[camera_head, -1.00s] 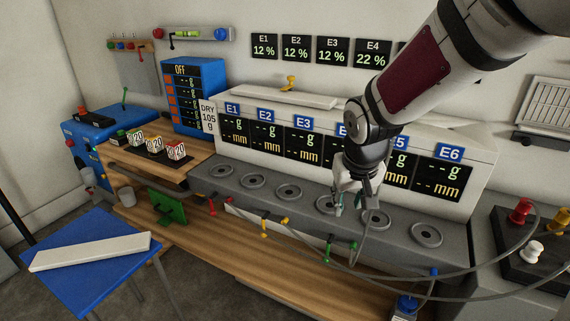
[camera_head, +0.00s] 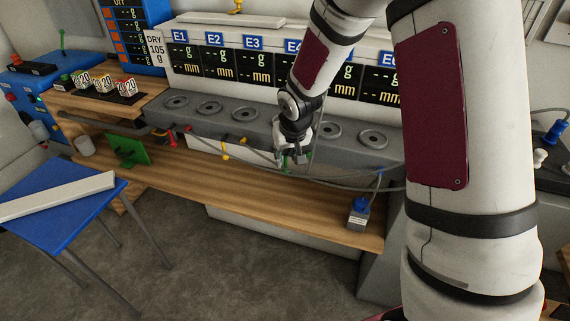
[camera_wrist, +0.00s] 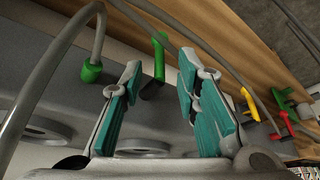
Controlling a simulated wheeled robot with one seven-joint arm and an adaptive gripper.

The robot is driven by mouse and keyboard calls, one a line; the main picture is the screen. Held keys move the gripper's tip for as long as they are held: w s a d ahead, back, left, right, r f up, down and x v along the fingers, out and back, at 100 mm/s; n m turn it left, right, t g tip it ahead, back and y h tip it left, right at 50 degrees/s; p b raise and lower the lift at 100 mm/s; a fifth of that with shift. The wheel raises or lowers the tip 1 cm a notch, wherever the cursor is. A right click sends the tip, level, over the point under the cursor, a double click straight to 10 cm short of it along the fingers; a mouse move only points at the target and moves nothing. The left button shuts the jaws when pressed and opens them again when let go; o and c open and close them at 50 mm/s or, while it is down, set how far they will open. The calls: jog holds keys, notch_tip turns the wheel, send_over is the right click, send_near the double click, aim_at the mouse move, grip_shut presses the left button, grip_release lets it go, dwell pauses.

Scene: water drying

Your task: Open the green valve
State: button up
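The green valve shows in the wrist view as an upright green handle (camera_wrist: 159,56) on a dark fitting at the front of the grey bench. It appears between the teal-padded fingertips of my gripper (camera_wrist: 160,66), which is open with a clear gap. Whether either finger touches the handle, I cannot tell. In the head view my gripper (camera_head: 293,158) points down at the bench's front edge, and a bit of green (camera_head: 284,161) shows beside it, mostly hidden. A separate green hose connector (camera_wrist: 91,72) sits left of the handle in the wrist view.
Grey hoses run close around my gripper. A yellow valve (camera_head: 224,152) and a red valve (camera_head: 172,139) are to the left along the bench front. A wooden shelf (camera_head: 260,195) lies below.

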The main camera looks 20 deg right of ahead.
aim_at(286, 159)
jog(key=shift+b+x, duration=0.35)
jog(key=shift+x, duration=1.6)
jog(key=shift+c, duration=0.3)
grip_shut()
